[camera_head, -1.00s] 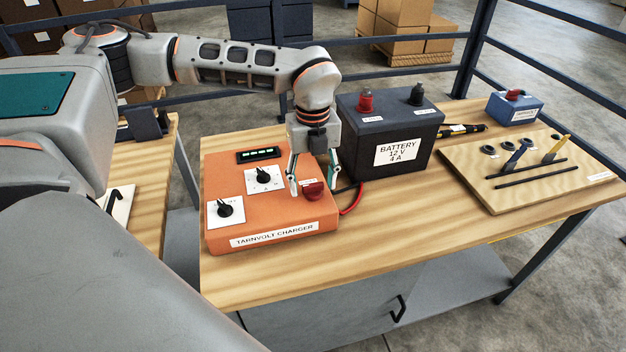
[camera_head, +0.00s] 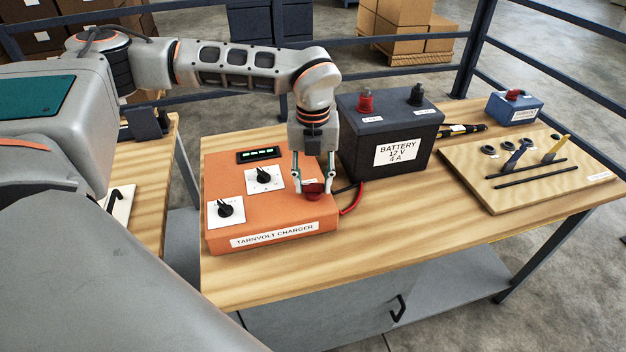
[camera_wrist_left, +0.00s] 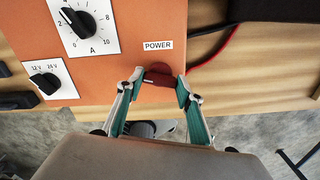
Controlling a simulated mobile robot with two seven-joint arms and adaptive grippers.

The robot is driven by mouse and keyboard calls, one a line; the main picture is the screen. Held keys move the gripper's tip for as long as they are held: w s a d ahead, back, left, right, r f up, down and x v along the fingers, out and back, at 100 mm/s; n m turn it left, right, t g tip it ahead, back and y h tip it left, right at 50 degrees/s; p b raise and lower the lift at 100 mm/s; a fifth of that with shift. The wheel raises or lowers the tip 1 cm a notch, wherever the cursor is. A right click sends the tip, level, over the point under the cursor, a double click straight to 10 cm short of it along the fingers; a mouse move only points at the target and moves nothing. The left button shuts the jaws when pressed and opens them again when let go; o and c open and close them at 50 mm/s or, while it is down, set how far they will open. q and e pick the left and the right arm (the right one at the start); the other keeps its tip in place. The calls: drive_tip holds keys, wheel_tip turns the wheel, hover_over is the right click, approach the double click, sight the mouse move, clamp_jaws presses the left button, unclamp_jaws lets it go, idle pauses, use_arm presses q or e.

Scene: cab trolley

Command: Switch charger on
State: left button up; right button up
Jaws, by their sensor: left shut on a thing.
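The orange charger (camera_head: 225,176), labelled TARNVOLT CHARGER, sits on the near left of the wooden bench. Its red power switch (camera_head: 313,190) is at the right front of its top face. In the left wrist view the red switch (camera_wrist_left: 160,80) sits below the POWER label, with a light mark on its left side. My left gripper (camera_head: 314,187) points down over the switch, with one finger on each side, shut on it. The wrist view shows the fingertips (camera_wrist_left: 159,84) against the switch's two sides. My right gripper is not in view.
Two black dials (camera_head: 225,210) sit on the charger's left part, with a small lit display behind. A dark battery (camera_head: 405,125) stands close behind the gripper. A wooden tool board (camera_head: 520,190) and a small blue box (camera_head: 514,110) are at right. The front middle of the bench is clear.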

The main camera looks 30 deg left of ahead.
use_arm(q)
drive_tip(key=m, duration=0.3)
drive_tip(key=shift+m+p, duration=0.3)
drive_tip(key=shift+m, duration=0.1)
drive_tip(key=m, duration=0.2)
drive_tip(key=shift+m, duration=0.4)
drive_tip(key=m, duration=0.4)
drive_tip(key=shift+p, duration=0.35)
drive_tip(key=shift+m, duration=2.1)
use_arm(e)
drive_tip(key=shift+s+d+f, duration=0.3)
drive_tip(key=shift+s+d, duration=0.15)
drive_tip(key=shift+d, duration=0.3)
use_arm(q)
drive_tip(key=o, duration=1.1)
